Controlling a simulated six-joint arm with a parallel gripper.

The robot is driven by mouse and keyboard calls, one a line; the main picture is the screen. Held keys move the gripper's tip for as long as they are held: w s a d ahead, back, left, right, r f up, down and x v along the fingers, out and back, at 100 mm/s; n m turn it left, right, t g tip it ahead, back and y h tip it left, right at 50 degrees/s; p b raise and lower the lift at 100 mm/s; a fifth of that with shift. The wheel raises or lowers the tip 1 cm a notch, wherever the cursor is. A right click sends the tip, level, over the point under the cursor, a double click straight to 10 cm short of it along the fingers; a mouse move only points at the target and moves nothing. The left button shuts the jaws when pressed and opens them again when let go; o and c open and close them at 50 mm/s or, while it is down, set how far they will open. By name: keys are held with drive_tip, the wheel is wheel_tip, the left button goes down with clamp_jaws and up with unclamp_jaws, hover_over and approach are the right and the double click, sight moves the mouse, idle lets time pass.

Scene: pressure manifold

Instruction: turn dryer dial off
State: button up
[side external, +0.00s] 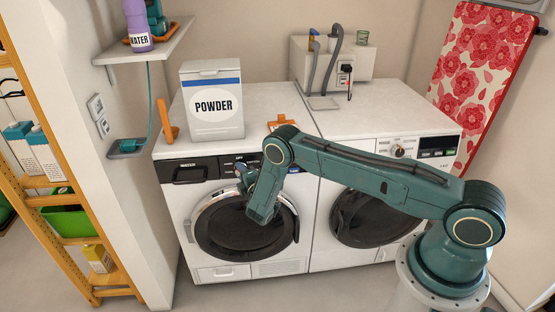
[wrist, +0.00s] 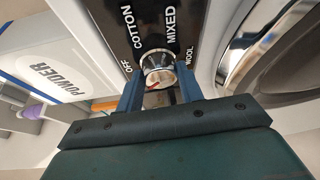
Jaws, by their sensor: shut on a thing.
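A round silver dial (wrist: 158,62) sits on the black panel (wrist: 115,18) of the left front-loading machine (side external: 205,272). The panel has the labels OFF, COTTON, MIXED and WOOL around the dial. A red mark shows on the dial's face, slanting toward the lower left; I cannot tell exactly which label it meets. My gripper (wrist: 160,80) is shut on the dial, with one blue finger on each side of it. In the side view, my gripper (side external: 243,172) is at the left machine's panel, and my arm hides the dial.
The right machine (side external: 385,118) has its own dial (side external: 398,150) on a white panel. A powder box (side external: 213,118) and an orange item (side external: 170,125) stand on the left machine's top. A shelf (side external: 150,45) is at the left wall. The round door (side external: 215,228) lies below the panel.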

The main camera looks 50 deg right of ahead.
drive_tip(key=shift+f+m+t+h, duration=0.1)
drive_tip(key=shift+m+t+h, duration=0.35)
drive_tip(key=shift+m, duration=1)
drive_tip(key=shift+m+t+h, duration=0.15)
drive_tip(key=shift+m+t, duration=0.5)
drive_tip(key=shift+m, duration=0.8)
drive_tip(key=o, duration=1)
wheel_tip(320, 180, up, 20)
